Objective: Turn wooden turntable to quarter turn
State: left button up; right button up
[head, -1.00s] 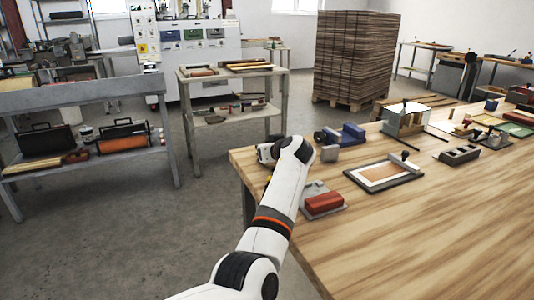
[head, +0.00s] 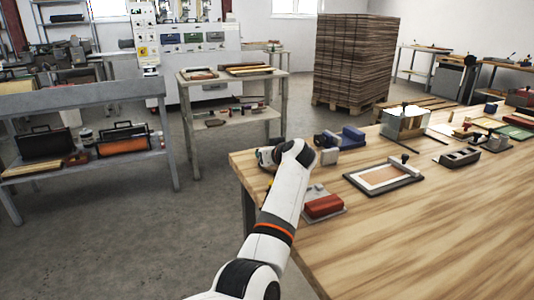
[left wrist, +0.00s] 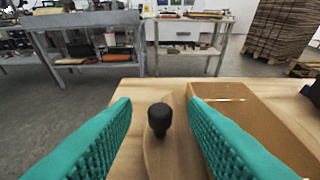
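The wooden turntable (left wrist: 178,150) shows in the left wrist view as a tan wooden surface with a curved edge, low in the middle. A black upright knob (left wrist: 158,118) stands on it. My left gripper (left wrist: 159,101) has teal ribbed fingers spread apart, one on each side of the knob, with a gap on both sides. A flat-topped brown block or board (left wrist: 262,112) lies to the right, partly behind the right finger. In the head view my left arm and wrist hide the turntable and most of the gripper. My right gripper is not in view.
On the wooden table (head: 440,230), a red block on a grey plate (head: 323,206), a framed panel (head: 384,176) and a blue device (head: 345,137) stand near my arm. The table's front middle is clear. A grey bench (head: 85,95) stands left across the floor.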

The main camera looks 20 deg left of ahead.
pick_arm(q)
jog(key=v, duration=0.5)
jog(key=shift+s+d, duration=0.2)
jog(key=shift+d, duration=0.05)
jog(key=shift+s+d+r, duration=0.3)
jog(key=shift+s+d, duration=0.05)
jog(key=shift+s, duration=0.1)
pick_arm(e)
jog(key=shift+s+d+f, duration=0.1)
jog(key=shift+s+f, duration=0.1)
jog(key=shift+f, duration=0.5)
